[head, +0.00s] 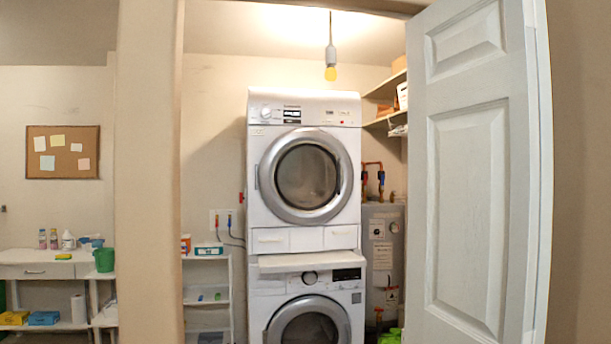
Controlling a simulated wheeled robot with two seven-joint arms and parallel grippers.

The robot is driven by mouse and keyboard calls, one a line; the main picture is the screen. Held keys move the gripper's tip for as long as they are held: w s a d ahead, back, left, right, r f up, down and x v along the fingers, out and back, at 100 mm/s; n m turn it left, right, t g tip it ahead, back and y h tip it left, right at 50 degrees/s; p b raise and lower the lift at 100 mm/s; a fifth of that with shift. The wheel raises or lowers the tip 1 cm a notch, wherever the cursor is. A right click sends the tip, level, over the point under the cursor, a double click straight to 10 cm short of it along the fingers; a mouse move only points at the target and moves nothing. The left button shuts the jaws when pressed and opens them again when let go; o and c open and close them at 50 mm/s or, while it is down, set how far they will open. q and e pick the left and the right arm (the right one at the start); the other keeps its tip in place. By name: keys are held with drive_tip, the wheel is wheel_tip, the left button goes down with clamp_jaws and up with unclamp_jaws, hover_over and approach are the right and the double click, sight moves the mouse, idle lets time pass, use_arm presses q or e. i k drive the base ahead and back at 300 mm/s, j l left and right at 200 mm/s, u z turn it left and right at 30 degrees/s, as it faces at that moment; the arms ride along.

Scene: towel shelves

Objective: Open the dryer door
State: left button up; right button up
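Two white front-loading machines are stacked in the closet in the head view. The upper machine (304,112) has a round door (348,176) with a silver ring and dark glass, and it looks shut. The lower machine (257,306) has a similar round door (310,325), cut off by the bottom of the picture. Which one is the dryer is not labelled legibly. Neither of my grippers is in view.
A white panelled door (470,180) stands open on the right of the closet opening. A wall edge (150,200) bounds it on the left. A small white shelf (208,258) and a grey water heater (383,260) flank the stack. A white table (40,270) stands far left.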

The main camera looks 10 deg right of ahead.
sight(293, 143)
drive_tip(key=z, duration=0.5)
drive_tip(key=i+z, duration=0.45)
drive_tip(key=i+j+z, duration=0.15)
drive_tip(key=i+z, duration=0.15)
drive_tip(key=z, duration=0.15)
drive_tip(key=i+j+z, duration=0.15)
drive_tip(key=i+j, duration=0.3)
drive_tip(key=i, duration=0.2)
drive_tip(key=i+j+z, duration=0.1)
drive_tip(key=i+j, duration=0.45)
drive_tip(key=i, duration=0.1)
